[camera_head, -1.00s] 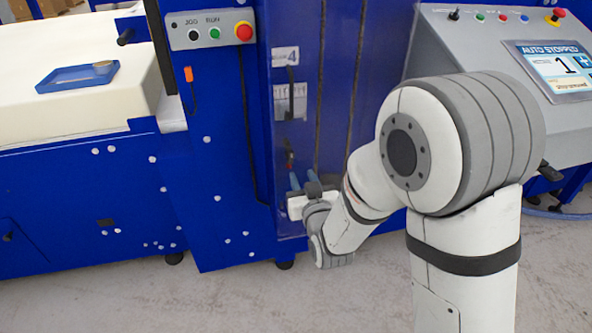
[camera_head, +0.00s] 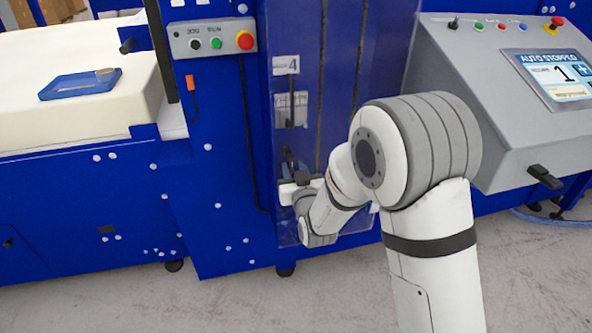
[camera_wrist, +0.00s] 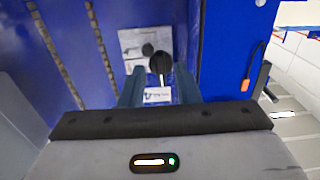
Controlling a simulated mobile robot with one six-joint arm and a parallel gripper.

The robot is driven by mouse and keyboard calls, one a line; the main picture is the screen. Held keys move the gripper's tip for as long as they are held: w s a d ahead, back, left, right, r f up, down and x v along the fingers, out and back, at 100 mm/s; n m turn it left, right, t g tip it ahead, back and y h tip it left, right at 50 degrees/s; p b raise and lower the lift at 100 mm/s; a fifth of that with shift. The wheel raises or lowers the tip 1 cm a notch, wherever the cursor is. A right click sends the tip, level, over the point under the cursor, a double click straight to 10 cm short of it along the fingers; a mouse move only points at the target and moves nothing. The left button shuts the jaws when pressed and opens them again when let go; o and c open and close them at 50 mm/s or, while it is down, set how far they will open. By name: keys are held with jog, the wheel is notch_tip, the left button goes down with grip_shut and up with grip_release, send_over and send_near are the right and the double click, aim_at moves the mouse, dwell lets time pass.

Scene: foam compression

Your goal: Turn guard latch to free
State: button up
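The guard latch shows in the wrist view as a black round knob (camera_wrist: 161,63) on a short metal stem, in front of a pale plate (camera_wrist: 132,40). A small white label (camera_wrist: 157,95) sits below it; I cannot read it. My gripper (camera_wrist: 159,88) is open, its two blue fingers apart on the left and right of the stem and label. The knob appears just beyond the fingertips; I cannot tell whether they touch it. In the head view my gripper (camera_head: 290,168) is at the lower part of the blue guard panel (camera_head: 300,90) and mostly hides the latch.
A control box with a red button (camera_head: 245,40) is above left of my gripper. A grey console with a screen (camera_head: 553,72) stands at the right. A blue tray (camera_head: 78,86) lies on the white foam block (camera_head: 50,120). An orange tag (camera_wrist: 245,85) hangs at right in the wrist view.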

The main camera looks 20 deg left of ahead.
grip_shut()
jog(key=shift+d+b, duration=0.1)
jog(key=shift+b, duration=0.2)
jog(key=shift+m+b, duration=0.3)
jog(key=m+b, duration=1.7)
jog(key=b, duration=0.6)
jog(key=shift+w+d, duration=0.1)
jog(key=shift+m, duration=0.3)
